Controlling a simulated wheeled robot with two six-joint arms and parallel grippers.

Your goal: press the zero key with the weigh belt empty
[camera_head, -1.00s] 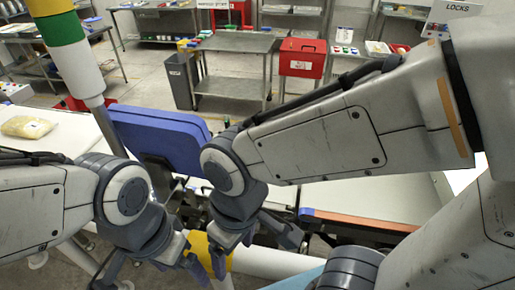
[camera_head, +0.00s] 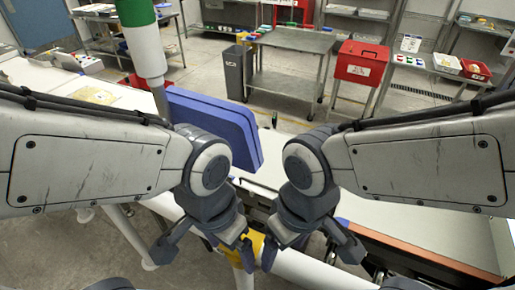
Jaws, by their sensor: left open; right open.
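A blue slab-like panel (camera_head: 222,128) stands tilted behind my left wrist; I see no key on the face turned to me, and the zero key is not visible. A pale belt-like surface (camera_head: 415,222) with an orange-brown edge runs to the right, partly behind my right arm. The part that shows is bare, but I cannot tell whether it is the weigh belt. My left gripper (camera_head: 205,250) is open and empty, in front of the panel's lower part. My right gripper (camera_head: 310,257) is open and empty close beside it, over the frame's near side.
A green and white post (camera_head: 147,45) rises left of the panel. A yellowish bag (camera_head: 97,95) lies on the white surface at left. A yellow piece (camera_head: 256,243) and a white tube (camera_head: 310,272) lie below the grippers. Behind are a steel table (camera_head: 292,40) and a red box (camera_head: 361,63).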

